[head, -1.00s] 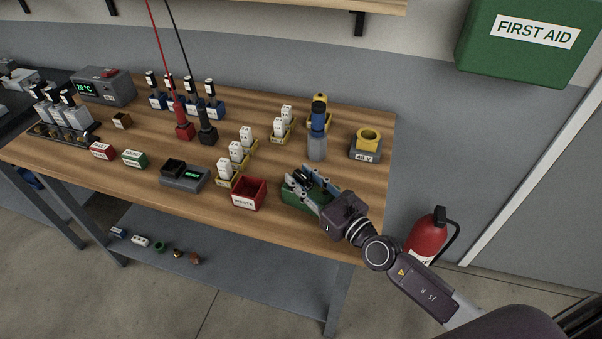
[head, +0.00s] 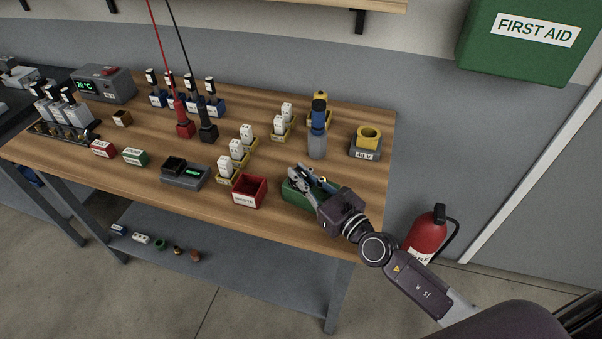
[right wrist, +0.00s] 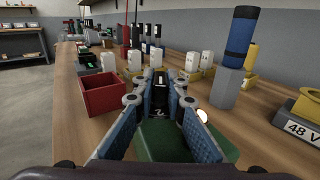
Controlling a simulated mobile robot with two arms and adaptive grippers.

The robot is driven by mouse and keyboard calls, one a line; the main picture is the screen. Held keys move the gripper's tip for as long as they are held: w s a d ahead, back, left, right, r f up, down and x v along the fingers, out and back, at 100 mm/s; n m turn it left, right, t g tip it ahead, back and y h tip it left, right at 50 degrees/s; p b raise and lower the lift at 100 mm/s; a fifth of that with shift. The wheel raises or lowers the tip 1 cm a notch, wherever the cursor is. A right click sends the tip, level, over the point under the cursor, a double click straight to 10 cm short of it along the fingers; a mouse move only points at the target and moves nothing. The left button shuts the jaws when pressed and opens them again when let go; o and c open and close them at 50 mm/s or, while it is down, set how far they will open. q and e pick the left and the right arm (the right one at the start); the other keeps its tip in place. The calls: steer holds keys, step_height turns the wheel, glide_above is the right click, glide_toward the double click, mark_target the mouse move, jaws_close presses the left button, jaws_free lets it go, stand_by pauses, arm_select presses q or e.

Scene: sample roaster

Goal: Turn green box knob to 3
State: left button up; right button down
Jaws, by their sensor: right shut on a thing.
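The green box (head: 290,192) stands at the front right of the table, mostly covered by my right gripper in the head view. In the right wrist view its green top (right wrist: 165,145) shows below the fingers. My right gripper (head: 309,181) is over the box. In the right wrist view its fingers (right wrist: 160,100) are shut on a black knob (right wrist: 160,92) with a small pale mark. The knob's scale and numbers are hidden, so its setting cannot be read. My left gripper is not in view.
A red waste bin (head: 249,192) stands just left of the green box. A blue and grey cylinder (head: 317,135) stands behind it, and a grey 48 V block (head: 366,150) with a yellow ring is at the back right. The table's front edge is close.

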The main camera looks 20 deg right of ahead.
steer(key=shift+a+r+m+t+h+p, duration=0.2)
steer(key=shift+m+h+p, duration=0.55)
steer(key=shift+h+p, duration=0.5)
steer(key=shift+d+r+m+t+h+p, duration=0.1)
steer(key=shift+m+t+h+p, duration=0.2)
steer(key=shift+m+h+p, duration=0.9)
steer(key=shift+f+h+p, duration=0.1)
steer(key=shift+h+p, duration=0.35)
steer(key=shift+p, duration=0.2)
steer(key=shift+f+m+h, duration=0.1)
steer(key=shift+m+h, duration=0.25)
steer(key=shift+h, duration=0.35)
steer(key=shift+f+m+h, duration=0.15)
steer(key=shift+m+h, duration=0.65)
steer(key=shift+h, duration=0.3)
steer(key=shift+m+g+h+b, duration=0.65)
steer(key=shift+m+h, duration=0.45)
steer(key=shift+h, duration=1)
steer(key=c, duration=1.9)
jaws_free()
steer(key=shift+c, duration=0.2)
